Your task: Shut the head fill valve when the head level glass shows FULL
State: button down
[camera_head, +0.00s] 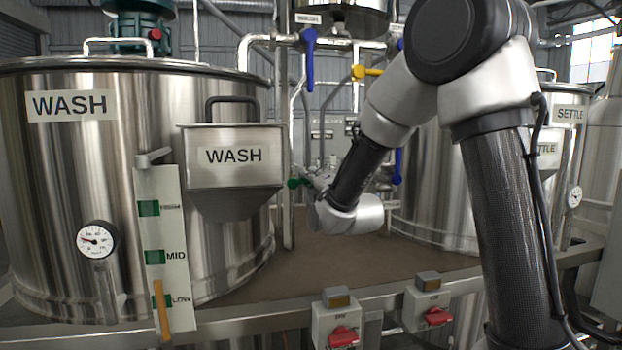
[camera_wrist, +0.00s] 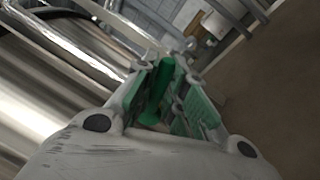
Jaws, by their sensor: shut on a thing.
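My gripper (camera_head: 306,181) reaches in behind the WASH hopper, at the pipework. It is shut on a green valve handle (camera_head: 294,183). In the wrist view the green handle (camera_wrist: 156,92) stands between the green-padded fingers of my gripper (camera_wrist: 170,92). I cannot read a label saying which valve this is. A steel vessel (camera_head: 343,20) is cut off at the top; I see no level glass on it. A level glass (camera_head: 168,250) marked MID and LOW stands at the WASH tank, with an orange bar low on it.
The WASH tank (camera_head: 65,190) and WASH hopper (camera_head: 233,170) fill the left. Blue handles (camera_head: 309,45) and a yellow handle (camera_head: 367,71) sit on nearby pipes. A SETTLE tank (camera_head: 430,190) stands right. Red switches (camera_head: 343,336) line the front rail. The brown deck (camera_head: 300,265) is clear.

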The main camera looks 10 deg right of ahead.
jog(key=m, duration=0.2)
jog(key=f+m+h, duration=0.1)
jog(key=m, duration=0.1)
jog(key=shift+d+f+t, duration=0.1)
jog(key=shift+f+t, duration=0.2)
jog(key=shift+t, duration=0.1)
jog(key=c, duration=1.5)
grip_release()
jog(key=shift+o, duration=0.2)
jog(key=v, duration=0.7)
jog(key=shift+s, duration=0.25)
jog(key=shift+f, duration=0.1)
